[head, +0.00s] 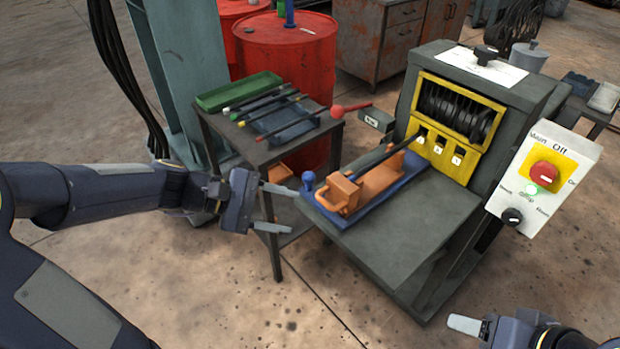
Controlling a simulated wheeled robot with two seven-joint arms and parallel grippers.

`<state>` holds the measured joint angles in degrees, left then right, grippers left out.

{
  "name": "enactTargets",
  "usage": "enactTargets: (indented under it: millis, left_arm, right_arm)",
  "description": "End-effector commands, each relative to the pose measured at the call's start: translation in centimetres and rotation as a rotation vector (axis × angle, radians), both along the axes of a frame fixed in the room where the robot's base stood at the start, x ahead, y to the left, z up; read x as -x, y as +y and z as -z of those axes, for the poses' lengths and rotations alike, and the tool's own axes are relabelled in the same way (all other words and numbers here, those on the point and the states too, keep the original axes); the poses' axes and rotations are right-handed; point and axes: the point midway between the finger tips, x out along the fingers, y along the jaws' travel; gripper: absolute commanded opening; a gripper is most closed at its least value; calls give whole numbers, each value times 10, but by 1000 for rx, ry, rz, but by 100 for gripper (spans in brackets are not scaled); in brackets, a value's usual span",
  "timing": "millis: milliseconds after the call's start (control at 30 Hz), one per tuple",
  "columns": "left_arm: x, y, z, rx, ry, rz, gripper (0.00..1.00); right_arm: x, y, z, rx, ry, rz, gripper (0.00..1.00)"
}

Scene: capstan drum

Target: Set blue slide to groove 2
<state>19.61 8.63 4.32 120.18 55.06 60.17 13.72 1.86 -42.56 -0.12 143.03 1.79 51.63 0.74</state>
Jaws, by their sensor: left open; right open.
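The blue slide (411,166) lies on the grey machine's bed under an orange carriage (378,183). Its blue knob (308,181) sticks up at the left end. A dark rod runs from the carriage up to the yellow panel. The dark grooved drum (456,110) sits inside a yellow frame; small labelled plates (438,146) below it are too small to read surely. Which groove the slide stands at, I cannot tell. My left gripper (276,209) is open and empty, just left of the knob and apart from it. My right gripper (466,325) is open at the bottom edge, partly cut off.
A side table (228,135) left of the machine holds a green tray (240,91) and several rods. A red-knobbed lever (338,112) stands out between table and machine. A control box (543,178) with a red button is at the right. Red drums (290,60) stand behind.

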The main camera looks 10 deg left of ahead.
Motion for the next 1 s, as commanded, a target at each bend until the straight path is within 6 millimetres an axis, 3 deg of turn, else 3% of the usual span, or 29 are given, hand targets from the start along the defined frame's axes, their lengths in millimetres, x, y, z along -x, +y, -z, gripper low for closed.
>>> enactTargets:
  millis: [100,300,433,567,1000]
  left_arm:
    - [-56,9,29,257,187,-165,52]
    - [-120,35,73,579,389,-397,52]
    - [-138,46,89,678,444,-469,52]
    - [-146,43,92,702,457,-487,52]
    - [-183,-8,92,699,455,-485,52]
  right_arm:
    - [0,0,5,0,0,0,61]
    - [0,0,9,0,0,0,61]
    - [0,0,9,0,0,0,61]
    - [0,0,8,0,0,0,61]
    - [0,0,0,0,0,0,61]
